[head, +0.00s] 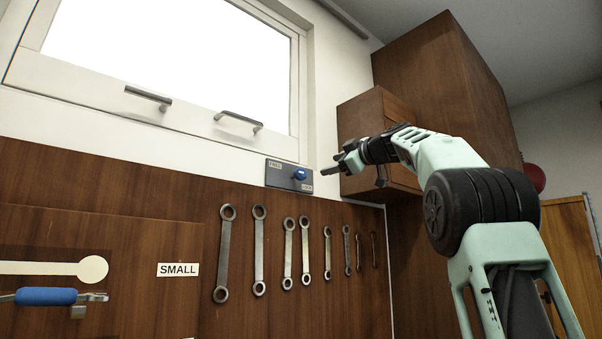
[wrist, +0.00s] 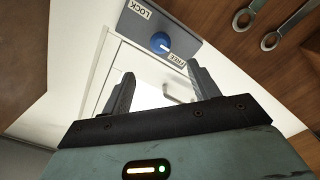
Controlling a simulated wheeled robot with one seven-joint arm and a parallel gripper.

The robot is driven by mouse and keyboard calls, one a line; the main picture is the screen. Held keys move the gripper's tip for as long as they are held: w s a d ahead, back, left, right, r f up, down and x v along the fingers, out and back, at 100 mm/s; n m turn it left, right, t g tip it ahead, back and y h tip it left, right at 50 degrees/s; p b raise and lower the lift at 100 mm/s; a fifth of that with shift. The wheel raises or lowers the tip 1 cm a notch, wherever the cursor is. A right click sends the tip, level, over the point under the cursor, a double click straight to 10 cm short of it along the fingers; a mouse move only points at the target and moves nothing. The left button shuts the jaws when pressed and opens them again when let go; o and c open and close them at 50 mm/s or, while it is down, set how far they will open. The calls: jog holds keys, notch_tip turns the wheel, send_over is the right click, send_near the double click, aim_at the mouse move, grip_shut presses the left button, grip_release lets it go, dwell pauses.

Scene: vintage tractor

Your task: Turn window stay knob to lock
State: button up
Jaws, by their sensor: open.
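The blue stay knob (head: 300,175) sits on a grey plate (head: 277,177) on the wall below the window's right corner. In the wrist view the knob (wrist: 160,42) shows a pale mark pointing toward the FREE label (wrist: 177,60). The LOCK label (wrist: 139,10) is on the plate's other end. My gripper (head: 326,173) is just right of the knob in the head view, apart from it. In the wrist view the open, empty jaws (wrist: 160,72) point toward the knob, which appears beyond and between the fingertips.
The window (head: 170,45) above has two bar handles, one at left (head: 148,98) and one at right (head: 238,120). Several spanners (head: 259,250) hang on the wood panel below. A wooden cabinet (head: 362,125) stands close behind my gripper.

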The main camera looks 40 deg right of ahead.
aim_at(304, 172)
jog(key=w+p, duration=0.8)
jog(key=w, duration=0.6)
jog(key=shift+r, duration=0.15)
jog(key=shift+w+p, duration=0.35)
jog(key=shift+w, duration=0.1)
jog(key=shift+f, duration=0.2)
jog(key=c, duration=1)
